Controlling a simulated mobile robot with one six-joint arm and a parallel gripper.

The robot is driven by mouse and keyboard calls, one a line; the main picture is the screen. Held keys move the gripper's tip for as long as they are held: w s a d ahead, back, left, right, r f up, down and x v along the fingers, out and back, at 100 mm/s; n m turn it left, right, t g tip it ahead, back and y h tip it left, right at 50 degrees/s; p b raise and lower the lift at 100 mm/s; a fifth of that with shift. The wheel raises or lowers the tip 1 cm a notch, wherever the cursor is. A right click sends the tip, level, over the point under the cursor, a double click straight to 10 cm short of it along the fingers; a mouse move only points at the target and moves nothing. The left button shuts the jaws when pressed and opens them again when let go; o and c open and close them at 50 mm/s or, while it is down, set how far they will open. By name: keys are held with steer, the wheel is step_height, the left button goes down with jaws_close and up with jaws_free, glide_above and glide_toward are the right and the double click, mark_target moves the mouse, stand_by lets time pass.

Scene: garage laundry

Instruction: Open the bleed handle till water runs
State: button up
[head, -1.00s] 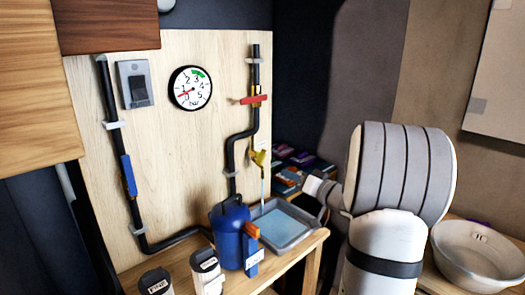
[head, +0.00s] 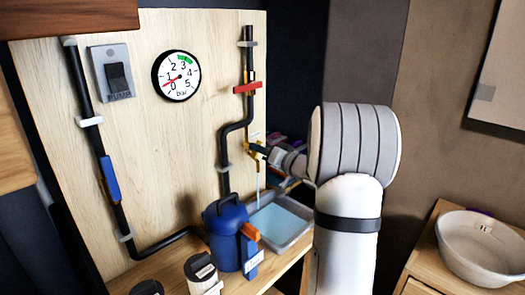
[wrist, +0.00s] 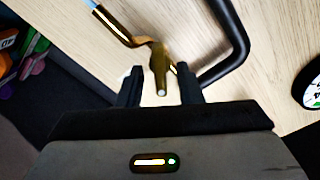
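The brass bleed handle (wrist: 159,72) points toward the wrist camera, between the fingertips of my gripper (wrist: 158,86). My fingers are apart, with a visible gap to the handle on each side. In the head view, my gripper (head: 268,152) is at the yellow bleed valve (head: 254,147) on the lower right pipe and partly hides it. A thin pale-blue stream of water (head: 258,182) falls from below the valve into the grey tray (head: 303,241), which holds blue water. The pressure gauge (head: 176,76) has its red needle pointing low, on the left.
A blue canister (head: 226,236) stands left of the tray. Two jars (head: 201,270) stand at the front. A red handle (head: 247,87) crosses the pipe above, and a blue handle (head: 110,178) lies along the left pipe. A white basin (head: 480,248) is at right.

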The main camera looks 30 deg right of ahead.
steer(key=shift+w, duration=0.1)
steer(key=shift+c, duration=0.4)
jaws_close()
steer(key=shift+a+n+b, duration=0.15)
steer(key=shift+n+b, duration=0.75)
steer(key=shift+n, duration=1.4)
steer(key=shift+o, duration=0.4)
jaws_free()
steer(key=v, duration=0.8)
